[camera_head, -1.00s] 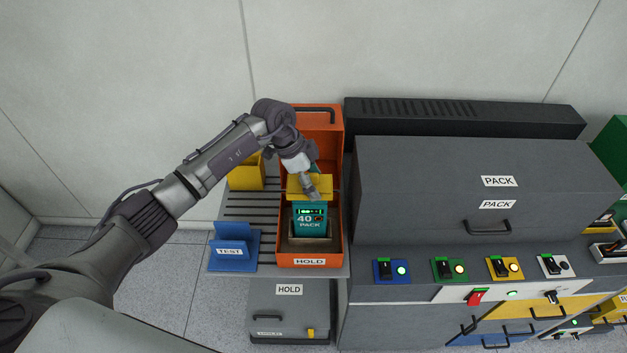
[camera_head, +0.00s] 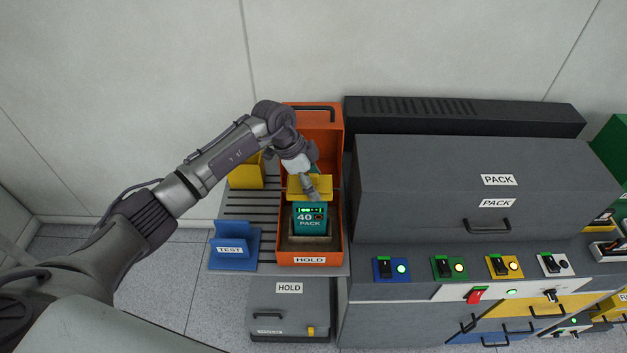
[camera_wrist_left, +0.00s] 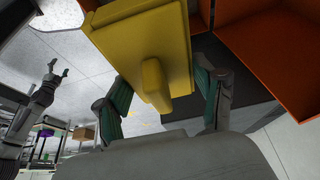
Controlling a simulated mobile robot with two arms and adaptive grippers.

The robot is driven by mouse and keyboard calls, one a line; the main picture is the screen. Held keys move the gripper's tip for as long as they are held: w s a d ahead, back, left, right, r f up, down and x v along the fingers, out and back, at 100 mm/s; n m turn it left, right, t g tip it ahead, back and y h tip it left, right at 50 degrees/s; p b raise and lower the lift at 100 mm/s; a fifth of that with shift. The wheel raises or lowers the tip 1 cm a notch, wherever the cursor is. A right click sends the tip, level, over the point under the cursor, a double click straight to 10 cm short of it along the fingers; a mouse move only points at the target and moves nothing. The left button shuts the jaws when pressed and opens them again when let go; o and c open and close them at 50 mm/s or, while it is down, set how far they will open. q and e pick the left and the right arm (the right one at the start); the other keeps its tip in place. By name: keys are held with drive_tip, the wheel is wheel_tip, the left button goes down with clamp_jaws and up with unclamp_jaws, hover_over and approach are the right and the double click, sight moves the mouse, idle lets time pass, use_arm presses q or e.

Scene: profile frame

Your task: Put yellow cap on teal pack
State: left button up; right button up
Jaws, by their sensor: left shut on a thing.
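The yellow cap (camera_head: 322,184) is in my left gripper (camera_head: 313,194), which is shut on its raised grip. The wrist view shows the yellow cap (camera_wrist_left: 140,40) with its grip (camera_wrist_left: 154,82) between the fingers of the left gripper (camera_wrist_left: 160,85). The teal pack (camera_head: 310,226), marked 40 PACK, stands in the orange HOLD box (camera_head: 337,258). In the head view the cap is at the pack's top edge; I cannot tell whether they touch. My right gripper (camera_wrist_left: 57,70) shows small at the left of the wrist view, fingers apart, away from the cap.
The orange box's raised back stands behind the cap. A blue TEST holder (camera_head: 232,251) and a yellow holder (camera_head: 246,172) stand to the left on a slatted shelf (camera_head: 250,205). A large grey PACK cabinet (camera_head: 430,190) is close on the right.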

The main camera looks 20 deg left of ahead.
sight(295, 183)
use_arm(q)
drive_tip(key=shift+f+b, duration=0.55)
drive_tip(key=shift+f, duration=0.6)
drive_tip(key=o, duration=1)
drive_tip(key=shift+o, duration=0.4)
drive_tip(key=shift+r, duration=0.1)
drive_tip(key=v, duration=1.2)
drive_tip(key=shift+d, duration=0.1)
